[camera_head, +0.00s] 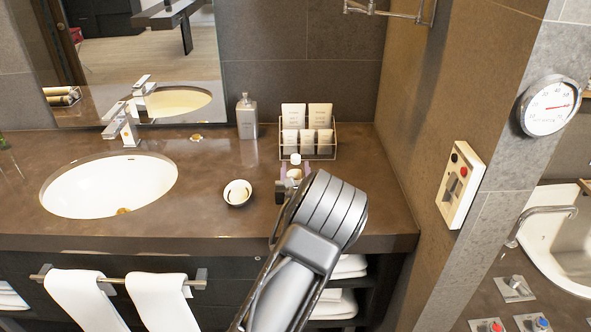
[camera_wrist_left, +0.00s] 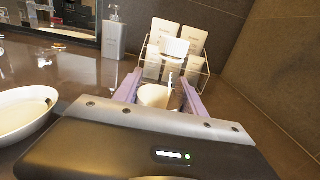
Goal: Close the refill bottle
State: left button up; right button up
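My left gripper (camera_head: 295,171) reaches over the counter from the bottom of the head view. Its purple fingers are spread apart, and they also show in the left wrist view (camera_wrist_left: 161,92). A rounded cream piece (camera_wrist_left: 153,95) sits between the fingers, with a visible gap to the right finger. Just beyond it is a white cap-like top (camera_wrist_left: 175,47), also visible in the head view (camera_head: 295,159). These appear to be parts of the refill bottle, but its body is mostly hidden, and I cannot tell whether the pieces are joined. The right gripper is out of view.
A wire rack (camera_head: 308,154) of white packets and small bottles stands close behind the fingers. A grey pump bottle (camera_head: 247,117) is at the back left. A white dish (camera_head: 237,193) holding soap is left of the gripper. A sink (camera_head: 110,187) lies farther left.

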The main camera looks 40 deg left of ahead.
pick_arm(q)
jog(key=o, duration=0.3)
jog(key=shift+r, duration=0.15)
jog(key=b+v, duration=0.1)
jog(key=v, duration=1.1)
dwell(0.7)
